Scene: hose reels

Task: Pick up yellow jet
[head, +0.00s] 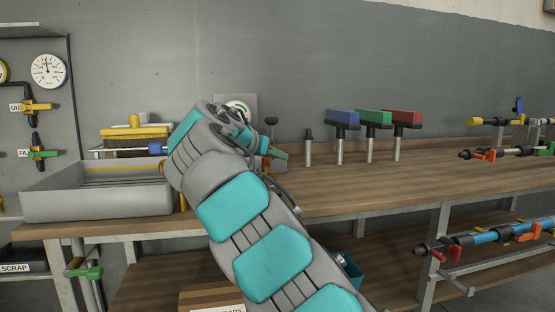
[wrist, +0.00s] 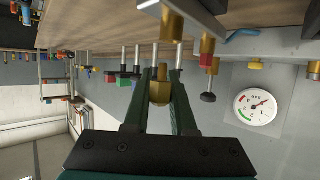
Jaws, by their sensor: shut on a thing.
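My gripper (wrist: 160,78) is shut on a brass-yellow piece, which looks like the yellow jet (wrist: 160,93), in the wrist view. The piece sits between the two dark green fingers, near their tips. In the head view my gripper (head: 278,153) shows only partly past the end of my arm, above the back of the bench, and the held piece cannot be made out there. Another brass fitting (wrist: 172,24) is close beyond the fingertips in the wrist view; whether it touches the held piece is unclear.
Posts with blue (head: 342,117), green (head: 374,117) and red (head: 403,117) heads stand right of my gripper. A grey tray (head: 95,203) is at the left of the wooden bench (head: 330,198). A wall gauge (wrist: 255,107) is close by. The bench's front middle is clear.

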